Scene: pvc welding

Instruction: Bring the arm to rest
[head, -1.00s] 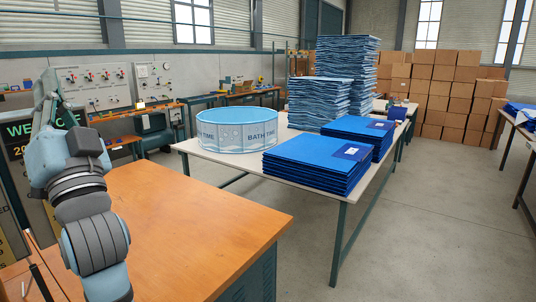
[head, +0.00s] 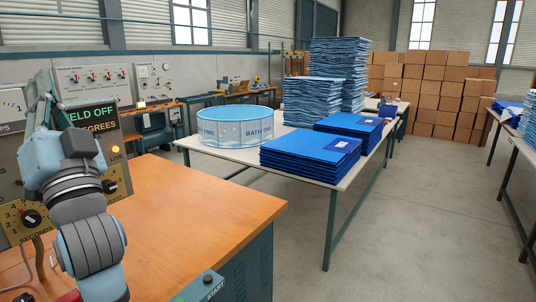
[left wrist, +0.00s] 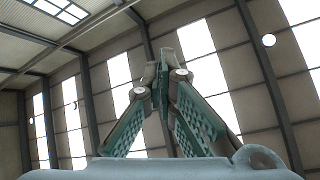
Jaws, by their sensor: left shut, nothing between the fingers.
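My left arm rises at the left edge of the head view, bent upward. My left gripper (head: 42,92) is at its top and points up, in front of the welding control panel (head: 113,165). In the left wrist view the gripper (left wrist: 165,68) has its green fingers closed together at the tips, with nothing between them. Only the roof and windows show behind it. The gripper is clear of the orange bench top (head: 195,215). My right gripper is in neither view.
A white table (head: 345,180) bears a round blue tub (head: 235,130) and stacks of folded blue sheets (head: 310,155). A start button box (head: 205,285) is at the bench's near edge. Cardboard boxes (head: 440,95) stand behind.

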